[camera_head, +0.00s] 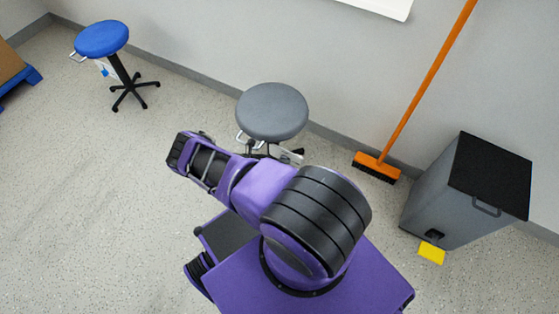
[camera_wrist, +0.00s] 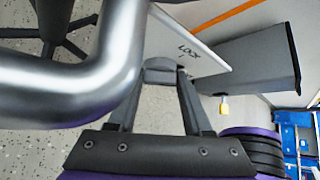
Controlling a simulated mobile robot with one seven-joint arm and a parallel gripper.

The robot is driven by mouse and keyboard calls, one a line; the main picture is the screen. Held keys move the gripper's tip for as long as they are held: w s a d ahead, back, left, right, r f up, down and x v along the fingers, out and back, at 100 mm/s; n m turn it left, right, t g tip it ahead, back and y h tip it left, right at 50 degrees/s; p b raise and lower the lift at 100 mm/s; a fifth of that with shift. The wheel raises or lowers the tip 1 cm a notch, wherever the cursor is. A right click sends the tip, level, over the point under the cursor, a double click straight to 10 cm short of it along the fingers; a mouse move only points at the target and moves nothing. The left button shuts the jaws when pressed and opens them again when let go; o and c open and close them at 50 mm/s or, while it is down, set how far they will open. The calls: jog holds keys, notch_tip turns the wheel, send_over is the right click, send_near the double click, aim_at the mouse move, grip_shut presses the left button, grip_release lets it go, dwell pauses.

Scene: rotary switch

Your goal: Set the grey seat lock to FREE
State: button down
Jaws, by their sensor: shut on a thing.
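The grey stool (camera_head: 272,112) stands by the wall in the head view, with a silver handle loop and a white label plate (camera_head: 291,156) below its seat. In the wrist view the white plate (camera_wrist: 205,45) shows the word LOCK. My gripper (camera_wrist: 161,76) is shut on a small dark grey knob (camera_wrist: 160,64) beside that plate. The word FREE is not visible, and I cannot read which way the knob is set. In the head view my arm hides the gripper and the knob.
A thick silver bar (camera_wrist: 60,85) passes close to my gripper at the left of the wrist view. A blue stool (camera_head: 101,38) stands at the left. An orange broom (camera_head: 376,166) and a grey bin (camera_head: 460,190) are at the right. Open floor lies left of my arm.

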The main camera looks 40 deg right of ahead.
jog(key=m+t, duration=0.1)
jog(key=t+y, duration=0.1)
jog(key=t, duration=0.1)
jog(key=shift+s+m+y, duration=0.2)
jog(key=shift+m+y, duration=0.1)
jog(key=shift+m, duration=0.1)
jog(key=shift+r, duration=0.1)
dwell(0.5)
jog(key=shift+c, duration=1.6)
grip_release()
jog(key=p+v, duration=0.3)
jog(key=v, duration=1.4)
jog(key=shift+s+r, duration=0.15)
jog(key=shift+r, duration=0.1)
